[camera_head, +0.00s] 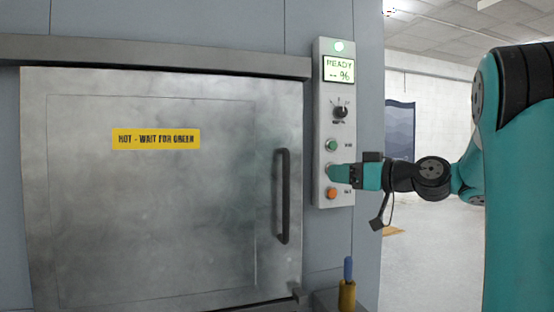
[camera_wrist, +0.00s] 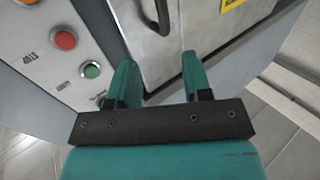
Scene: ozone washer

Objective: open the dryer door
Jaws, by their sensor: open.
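The dryer door (camera_head: 150,220) is a large grey metal panel and looks shut. Its dark vertical bar handle (camera_head: 283,195) is near the right edge; part of the handle shows at the top of the wrist view (camera_wrist: 161,16). My gripper (camera_head: 335,173) is in front of the control panel, right of the handle and apart from it. In the wrist view my gripper (camera_wrist: 159,65) has its two teal fingers spread with nothing between them. It hides part of the panel's middle button in the head view.
The control panel (camera_head: 322,110) has a lit green lamp (camera_head: 339,46), a screen (camera_head: 339,70) reading READY, a knob (camera_head: 340,112), a green button (camera_head: 331,145) and an orange button (camera_head: 332,193). A yellow holder (camera_head: 347,296) with a blue-topped item stands below. Open floor lies right.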

